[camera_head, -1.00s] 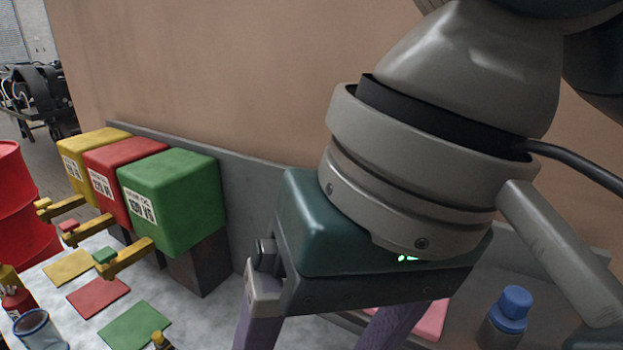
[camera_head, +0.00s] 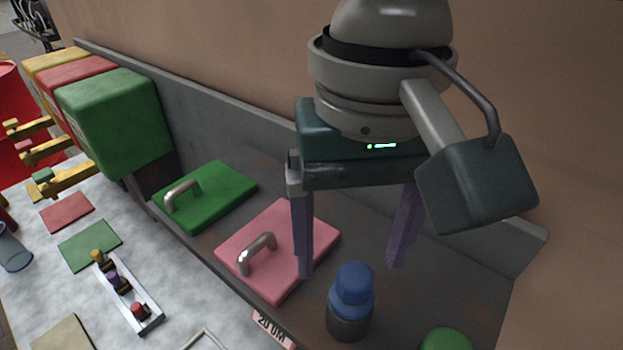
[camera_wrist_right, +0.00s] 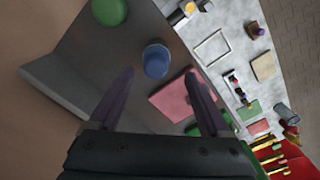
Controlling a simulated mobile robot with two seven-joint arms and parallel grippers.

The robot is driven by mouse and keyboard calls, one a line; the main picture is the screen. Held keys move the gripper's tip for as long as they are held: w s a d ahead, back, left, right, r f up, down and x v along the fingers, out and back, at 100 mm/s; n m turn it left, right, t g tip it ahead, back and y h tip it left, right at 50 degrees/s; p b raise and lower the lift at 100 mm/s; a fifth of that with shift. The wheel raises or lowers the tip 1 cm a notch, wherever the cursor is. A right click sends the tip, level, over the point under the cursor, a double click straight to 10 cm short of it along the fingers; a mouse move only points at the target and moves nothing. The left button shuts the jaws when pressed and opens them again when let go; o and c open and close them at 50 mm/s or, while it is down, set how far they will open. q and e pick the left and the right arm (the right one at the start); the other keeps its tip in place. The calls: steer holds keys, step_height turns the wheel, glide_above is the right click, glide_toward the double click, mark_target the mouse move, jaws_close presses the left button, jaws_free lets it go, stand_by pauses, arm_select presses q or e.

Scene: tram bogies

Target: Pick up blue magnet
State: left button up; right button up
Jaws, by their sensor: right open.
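The blue magnet (camera_head: 352,290) is a blue knob on a dark round base, standing upright on the grey metal shelf. It also shows in the right wrist view (camera_wrist_right: 157,60), ahead of the fingers. My right gripper (camera_head: 351,269) is open and empty, its two purple fingers pointing down. In the head view it hangs above the shelf, behind the blue magnet; in the right wrist view (camera_wrist_right: 160,72) the magnet appears between the fingertips. No contact with the magnet shows. My left gripper is out of view.
A pink plate (camera_head: 285,225) with a metal handle lies left of the blue magnet, a green plate (camera_head: 228,187) beyond it. A green round knob (camera_head: 446,341) stands to the right. Green, red and yellow boxes (camera_head: 110,115) stand at the left. A wall backs the shelf.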

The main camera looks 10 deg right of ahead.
mark_target(357, 274)
steer(key=f, duration=0.1)
steer(key=f+p, duration=0.1)
steer(key=f, duration=0.1)
steer(key=shift+s+d+f, duration=0.1)
steer(key=shift+d+f, duration=0.15)
steer(key=shift+f, duration=0.4)
steer(key=shift+c, duration=0.4)
jaws_close()
